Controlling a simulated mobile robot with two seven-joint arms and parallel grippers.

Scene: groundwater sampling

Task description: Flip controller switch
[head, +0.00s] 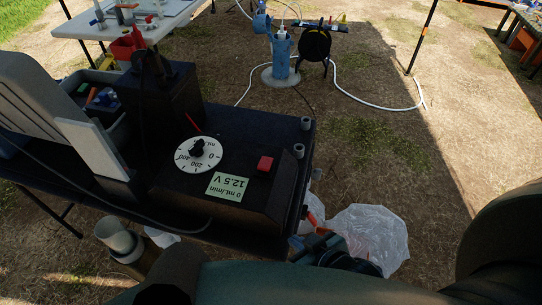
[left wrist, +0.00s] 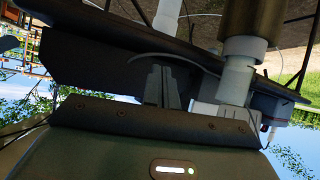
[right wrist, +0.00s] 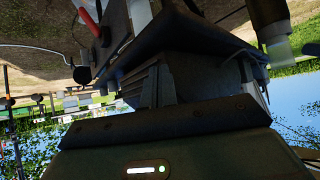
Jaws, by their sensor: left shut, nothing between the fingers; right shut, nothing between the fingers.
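The black controller (head: 236,200) sits on a dark table in the head view. It has a white dial (head: 185,161) with a black knob (head: 198,147). A green display (head: 228,186) reads 0 mL/min and 12.5 V. A red switch (head: 265,163) is beside the dial. My left gripper (left wrist: 162,80) is shut and empty in the left wrist view, close to the dark table structure. My right gripper (right wrist: 155,82) is shut and empty in the right wrist view, also near a dark tabletop edge. Neither wrist view clearly shows the switch. I cannot tell whether either gripper touches anything.
A clear plastic bag (head: 372,238) hangs right of the table. A pale-capped cylinder (head: 117,238) stands near the front edge. A blue wellhead (head: 281,55) and black reel (head: 315,44) stand on open ground behind. My arm links cover the bottom of the head view.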

